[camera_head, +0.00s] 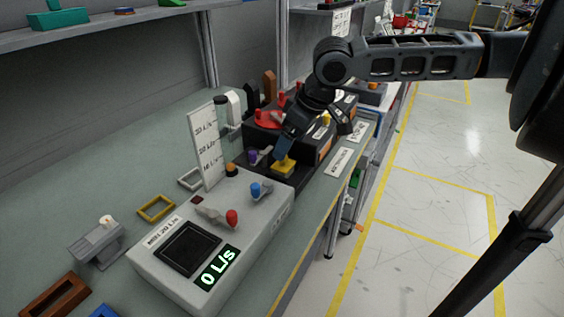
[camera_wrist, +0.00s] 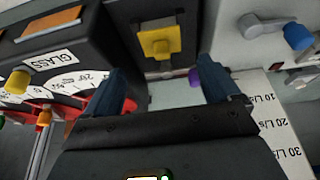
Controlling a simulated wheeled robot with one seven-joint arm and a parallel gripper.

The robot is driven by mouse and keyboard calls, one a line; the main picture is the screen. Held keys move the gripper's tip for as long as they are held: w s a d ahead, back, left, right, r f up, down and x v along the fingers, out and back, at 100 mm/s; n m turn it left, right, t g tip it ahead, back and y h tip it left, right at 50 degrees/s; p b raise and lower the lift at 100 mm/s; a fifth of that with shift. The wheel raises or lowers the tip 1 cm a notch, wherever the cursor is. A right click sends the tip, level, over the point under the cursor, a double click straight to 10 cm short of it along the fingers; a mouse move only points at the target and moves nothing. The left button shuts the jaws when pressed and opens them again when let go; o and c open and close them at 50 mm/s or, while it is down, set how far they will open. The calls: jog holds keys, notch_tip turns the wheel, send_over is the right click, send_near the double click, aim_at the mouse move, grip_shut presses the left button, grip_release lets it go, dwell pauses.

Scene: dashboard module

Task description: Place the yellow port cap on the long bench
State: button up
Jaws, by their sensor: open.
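The yellow port cap (camera_head: 284,167) sits on the front of a black module (camera_head: 298,181) on the long bench (camera_head: 130,165). In the wrist view the cap (camera_wrist: 160,43) is a square yellow block on a dark face, ahead of the fingers. My gripper (camera_head: 286,150) comes down from above, close to the cap in the head view. In the wrist view its two blue fingers (camera_wrist: 165,85) are spread apart with nothing held between them. The cap lies beyond the fingertips, and I cannot tell whether they touch it.
A white meter box (camera_head: 215,250) reading 0 L/s stands in front, with a white scale plate (camera_head: 206,147) behind it. A purple knob (camera_wrist: 195,78) is near the right finger. A yellow frame (camera_head: 156,208) and a grey fixture (camera_head: 97,240) lie left. Bare bench shows at back left.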

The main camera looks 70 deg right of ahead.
aim_at(284, 162)
jog(key=x, duration=0.3)
jog(key=p+x, duration=0.1)
jog(key=x, duration=0.1)
jog(key=shift+w+a+f, duration=0.1)
jog(key=shift+a+f, duration=0.05)
jog(key=shift+f, duration=0.25)
jog(key=shift+c, duration=0.2)
jog(key=c, duration=1.2)
jog(key=shift+o, duration=0.2)
jog(key=shift+r, duration=0.1)
